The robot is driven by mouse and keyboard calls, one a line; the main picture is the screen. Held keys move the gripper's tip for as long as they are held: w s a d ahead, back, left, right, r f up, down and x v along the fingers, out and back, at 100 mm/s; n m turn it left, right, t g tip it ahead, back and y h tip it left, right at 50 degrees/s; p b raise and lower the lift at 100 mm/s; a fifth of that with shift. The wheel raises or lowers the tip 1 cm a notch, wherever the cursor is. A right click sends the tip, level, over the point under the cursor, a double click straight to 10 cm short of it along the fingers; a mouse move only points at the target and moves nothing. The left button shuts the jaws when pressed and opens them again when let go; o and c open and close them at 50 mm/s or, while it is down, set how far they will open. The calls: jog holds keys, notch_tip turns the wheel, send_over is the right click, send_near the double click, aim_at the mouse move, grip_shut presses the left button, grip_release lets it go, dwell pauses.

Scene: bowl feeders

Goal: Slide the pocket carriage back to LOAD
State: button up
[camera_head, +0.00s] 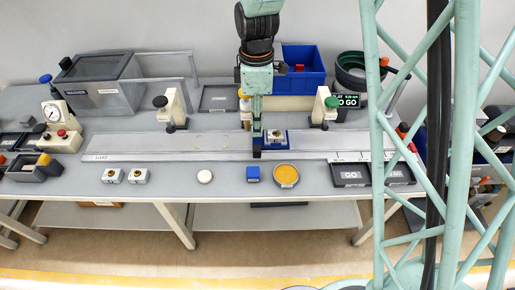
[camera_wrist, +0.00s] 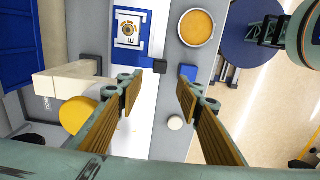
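The pocket carriage (camera_head: 287,146) is a blue block on the long grey rail, right of the rail's middle. It carries a white square piece with a round part, which also shows in the wrist view (camera_wrist: 130,27). A dark square knob (camera_wrist: 160,66) stands at the end of a blue arm from the carriage. The LOAD label (camera_head: 110,157) is at the rail's left end. My gripper (camera_head: 257,150) is low at the carriage's left side. In the wrist view its fingers (camera_wrist: 158,88) are apart, with the knob showing in the gap; contact cannot be told.
Cream posts with a black knob (camera_head: 160,102) and a green knob (camera_head: 331,102) stand behind the rail. The rail's left stretch (camera_head: 180,147) is clear.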

aim_at(256, 147)
jog(key=shift+f, duration=0.15)
jog(key=shift+f+b, duration=0.75)
jog(key=shift+f, duration=6)
grip_shut()
jog(key=shift+a, duration=0.1)
